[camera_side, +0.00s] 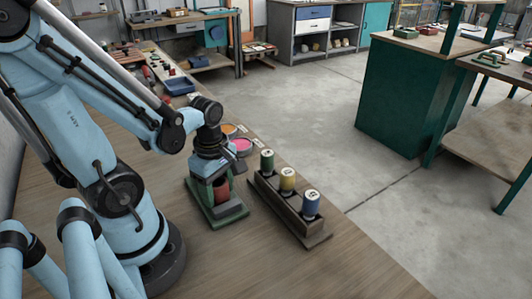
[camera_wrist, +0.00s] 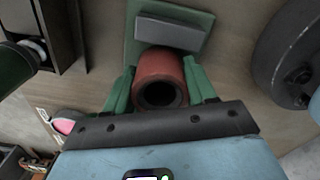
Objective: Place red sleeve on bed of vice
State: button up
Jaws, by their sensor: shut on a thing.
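The red sleeve (camera_wrist: 162,72) is a hollow cylinder with a dark bore facing the wrist camera. My gripper (camera_wrist: 159,80) is shut on it, with one green finger on each side. In the side view my gripper (camera_side: 218,184) points down with the red sleeve (camera_side: 223,190) between its fingers, at the vice (camera_side: 232,214). The vice has a green base and a grey jaw block, seen beside the sleeve in the wrist view (camera_wrist: 168,34). The sleeve appears upright over the bed. I cannot tell whether its lower end touches it.
A wooden rack (camera_side: 318,238) with green, yellow and blue spools stands just right of the vice. Pink (camera_side: 242,145) and orange (camera_side: 228,129) round dishes lie behind it. A blue tray (camera_side: 178,86) is farther back. The bench front is clear.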

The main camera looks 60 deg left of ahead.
jog(key=shift+f, duration=0.2)
jog(key=o, duration=1.3)
jog(key=shift+r, duration=0.1)
jog(key=shift+r, duration=6)
jog(key=shift+w+d+m+t, duration=1.15)
jog(key=shift+w+m, duration=0.5)
jog(key=shift+m, duration=2.1)
jog(key=shift+w+d+m+t, duration=1.15)
jog(key=shift+w+m, duration=0.55)
jog(key=shift+m, duration=2)
jog(key=shift+w+d+m+t, duration=0.95)
jog(key=shift+w+m+t, duration=0.55)
jog(key=shift+m, duration=2.25)
jog(key=shift+w, duration=0.15)
